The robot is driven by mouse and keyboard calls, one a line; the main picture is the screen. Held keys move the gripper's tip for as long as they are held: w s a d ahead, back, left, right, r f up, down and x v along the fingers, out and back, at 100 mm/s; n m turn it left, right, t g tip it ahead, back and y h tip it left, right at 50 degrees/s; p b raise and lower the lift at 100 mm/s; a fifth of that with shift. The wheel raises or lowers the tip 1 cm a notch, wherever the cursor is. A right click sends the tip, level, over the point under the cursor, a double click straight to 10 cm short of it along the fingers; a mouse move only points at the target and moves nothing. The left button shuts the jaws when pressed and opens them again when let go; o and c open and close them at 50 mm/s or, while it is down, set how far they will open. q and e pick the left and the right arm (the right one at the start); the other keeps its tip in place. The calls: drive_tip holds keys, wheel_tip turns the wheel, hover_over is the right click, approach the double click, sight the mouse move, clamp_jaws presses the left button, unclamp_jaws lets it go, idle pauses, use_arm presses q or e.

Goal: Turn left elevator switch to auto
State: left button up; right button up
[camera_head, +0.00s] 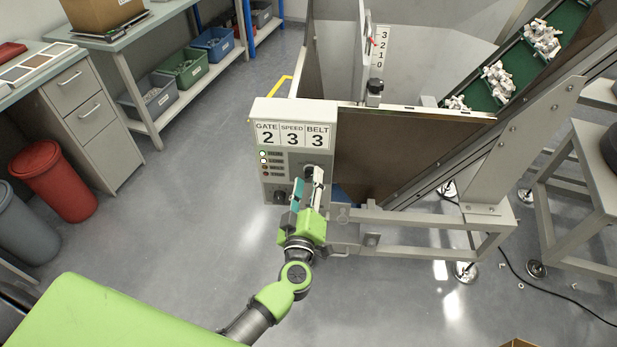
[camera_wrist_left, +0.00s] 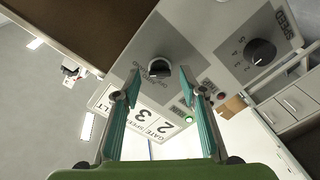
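The grey control box (camera_head: 268,165) stands at the left end of the elevator frame, with a sign reading GATE 2, SPEED 3, BELT 3. In the left wrist view, a black rotary switch (camera_wrist_left: 159,69) with small, hard-to-read labels sits on the panel. My left gripper (camera_head: 307,178) is at the front of the box. In the wrist view its teal fingers (camera_wrist_left: 158,76) are apart, with the switch showing between their tips. I cannot tell whether they touch it. In the head view the gripper mostly hides the switch. My right gripper is not in view.
A second black knob (camera_wrist_left: 260,52), marked SPEED, is on the panel to the right. Indicator lights (camera_head: 264,158) line the box's left side. The green conveyor (camera_head: 515,70) carries white parts. A red bin (camera_head: 57,180) stands at left. The floor between is clear.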

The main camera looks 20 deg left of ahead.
use_arm(q)
drive_tip(key=shift+w+a, duration=0.2)
drive_tip(key=shift+w, duration=0.5)
clamp_jaws()
drive_tip(key=shift+n, duration=0.3)
drive_tip(key=n, duration=0.4)
drive_tip(key=shift+f, duration=0.1)
drive_tip(key=shift+n+b, duration=0.35)
drive_tip(key=shift+n, duration=1.75)
